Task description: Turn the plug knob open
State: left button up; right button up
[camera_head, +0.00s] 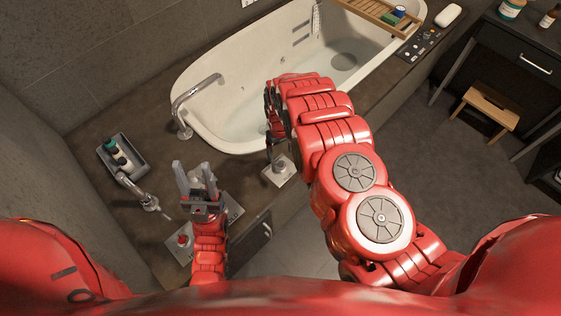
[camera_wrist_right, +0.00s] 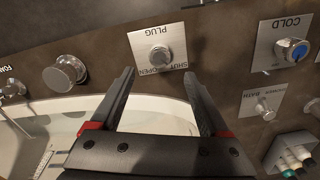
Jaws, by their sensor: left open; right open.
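The plug knob (camera_wrist_right: 159,57) is a round silver knob on a pale plate (camera_wrist_right: 136,42) marked PLUG, with SHUT and OPEN lettered along one edge. My right gripper (camera_wrist_right: 159,73) is open and empty, its two dark fingers spread on either side of the plate's near edge, pointing toward the knob. No contact shows. In the head view my right gripper (camera_head: 273,148) hangs over the tub's front deck, partly hidden by my arm, next to a small knob plate (camera_head: 279,172). My left gripper (camera_head: 194,180) is open and empty above the deck at the left, fingers up.
The white bathtub (camera_head: 225,130) lies behind. A COLD knob (camera_wrist_right: 291,49) sits right of the plug plate. A bottle tray (camera_head: 122,154) and a second tap (camera_head: 140,191) are at the left. A stool (camera_head: 487,104) stands right.

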aim_at(281, 164)
notch_tip(281, 164, down, 7)
jog(key=shift+r, duration=0.1)
jog(key=shift+f+b, duration=0.65)
jog(key=shift+f, duration=0.2)
grip_shut()
